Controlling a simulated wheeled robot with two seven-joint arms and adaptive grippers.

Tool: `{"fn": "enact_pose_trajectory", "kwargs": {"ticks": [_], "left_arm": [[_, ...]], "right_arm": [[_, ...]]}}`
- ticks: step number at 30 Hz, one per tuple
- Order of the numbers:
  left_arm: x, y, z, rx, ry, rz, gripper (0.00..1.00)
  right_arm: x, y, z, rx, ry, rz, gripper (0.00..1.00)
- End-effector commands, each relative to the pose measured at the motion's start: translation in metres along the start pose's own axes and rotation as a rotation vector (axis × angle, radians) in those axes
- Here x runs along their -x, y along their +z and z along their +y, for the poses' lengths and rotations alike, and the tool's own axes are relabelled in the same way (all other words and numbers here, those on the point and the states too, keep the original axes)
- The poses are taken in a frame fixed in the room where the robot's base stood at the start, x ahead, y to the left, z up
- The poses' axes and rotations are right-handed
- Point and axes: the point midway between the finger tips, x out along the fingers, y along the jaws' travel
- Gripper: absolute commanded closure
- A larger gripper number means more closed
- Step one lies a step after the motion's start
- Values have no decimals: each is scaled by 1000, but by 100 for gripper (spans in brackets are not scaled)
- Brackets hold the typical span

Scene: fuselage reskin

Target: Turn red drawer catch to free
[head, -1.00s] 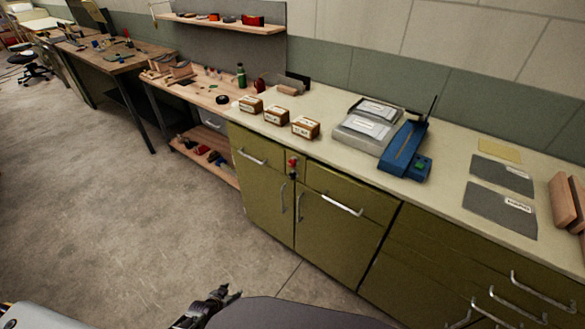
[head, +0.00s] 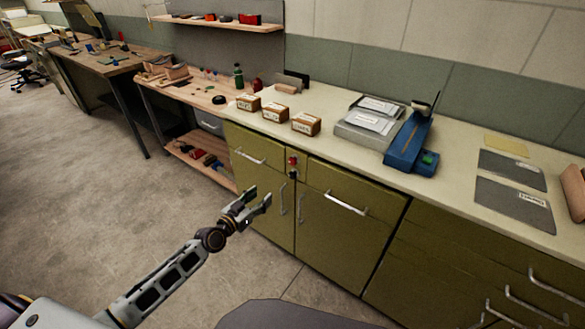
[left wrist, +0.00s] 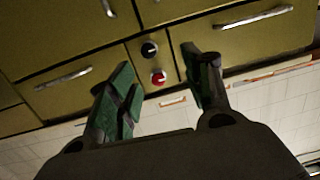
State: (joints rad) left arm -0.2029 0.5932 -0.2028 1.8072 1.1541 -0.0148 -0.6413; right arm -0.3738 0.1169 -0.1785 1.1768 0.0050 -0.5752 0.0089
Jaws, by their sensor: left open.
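The red drawer catch (head: 292,161) is a small red knob on the narrow olive panel between two drawers of the cabinet. A black knob (head: 292,174) sits just below it. In the left wrist view the red catch (left wrist: 158,77) and the black knob (left wrist: 149,50) show between my fingers, with red nearer the hand. My left gripper (head: 260,200) is open and empty, in front of the cabinet, lower and left of the catch and apart from it. Its green-padded fingers (left wrist: 165,85) are spread in the wrist view. My right gripper is not in view.
The cabinet (head: 345,235) has drawers and doors with protruding bar handles, one drawer handle (head: 346,203) right of the catch. The countertop (head: 345,160) holds small labelled boxes (head: 275,115) and a blue device (head: 408,145). The floor to the left (head: 90,210) is clear.

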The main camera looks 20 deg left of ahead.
Motion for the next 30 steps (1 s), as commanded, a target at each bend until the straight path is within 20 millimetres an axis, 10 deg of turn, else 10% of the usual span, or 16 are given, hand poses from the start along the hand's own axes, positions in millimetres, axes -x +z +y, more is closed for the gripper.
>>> {"fn": "enact_pose_trajectory", "kwargs": {"ticks": [9, 30], "left_arm": [[0, -63, 17, 6, 40, 120, 50], [-10, -66, 16, 6, 37, 122, 50]], "right_arm": [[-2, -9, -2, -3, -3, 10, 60], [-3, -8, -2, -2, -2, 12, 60]]}}
